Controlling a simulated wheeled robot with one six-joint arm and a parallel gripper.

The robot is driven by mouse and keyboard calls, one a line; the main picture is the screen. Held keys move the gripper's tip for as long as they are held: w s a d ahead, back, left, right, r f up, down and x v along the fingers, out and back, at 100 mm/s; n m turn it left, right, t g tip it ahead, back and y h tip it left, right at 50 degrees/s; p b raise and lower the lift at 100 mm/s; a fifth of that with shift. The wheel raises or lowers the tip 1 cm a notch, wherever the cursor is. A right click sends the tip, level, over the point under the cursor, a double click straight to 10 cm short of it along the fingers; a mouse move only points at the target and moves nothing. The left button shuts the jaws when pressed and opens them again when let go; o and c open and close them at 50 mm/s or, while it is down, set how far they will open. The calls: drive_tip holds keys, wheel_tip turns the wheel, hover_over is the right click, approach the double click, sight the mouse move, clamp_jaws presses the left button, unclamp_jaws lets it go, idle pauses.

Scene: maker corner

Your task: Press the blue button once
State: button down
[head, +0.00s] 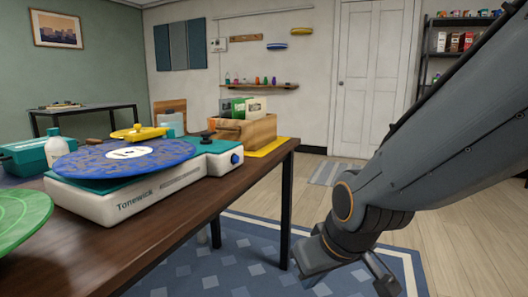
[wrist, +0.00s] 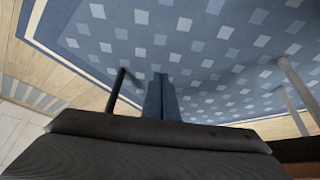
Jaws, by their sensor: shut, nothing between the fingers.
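The blue button (head: 236,158) is a small round knob on the right end of the white and teal record player (head: 125,196), which stands on the dark wooden table (head: 190,225). My gripper shows in the wrist view (wrist: 160,78) with its two fingers together and nothing between them. It points over the blue patterned rug. In the head view my arm reaches down at the right, its end beside the table and lower than the button, well apart from it. The fingertips are hard to make out there. The button does not show in the wrist view.
A blue record (head: 85,160) lies on the player, with a green disc (head: 18,215) in front at left. A wooden crate (head: 262,130) stands behind the player on a yellow mat. Table legs (head: 286,210) rise near my arm. Floor right of the table is free.

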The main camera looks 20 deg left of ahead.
sight(248, 175)
drive_tip(key=w+a+r+n+t+y+p, duration=0.4)
drive_tip(key=w+a+r+t+p, duration=0.1)
drive_tip(key=w, duration=0.5)
drive_tip(key=w+a+r+n+t+y+p, duration=0.4)
drive_tip(key=w+a+r, duration=0.3)
drive_tip(key=w+r, duration=0.2)
drive_tip(key=shift+w+a+n+t+y+p, duration=0.3)
drive_tip(key=shift+w+n+t+p, duration=0.35)
drive_tip(key=shift+w+n, duration=0.2)
drive_tip(key=shift+a, duration=0.1)
drive_tip(key=a, duration=0.8)
drive_tip(key=shift+w+a+b, duration=0.3)
drive_tip(key=shift+w, duration=0.05)
drive_tip(key=shift+a, duration=0.1)
drive_tip(key=shift+a, duration=0.3)
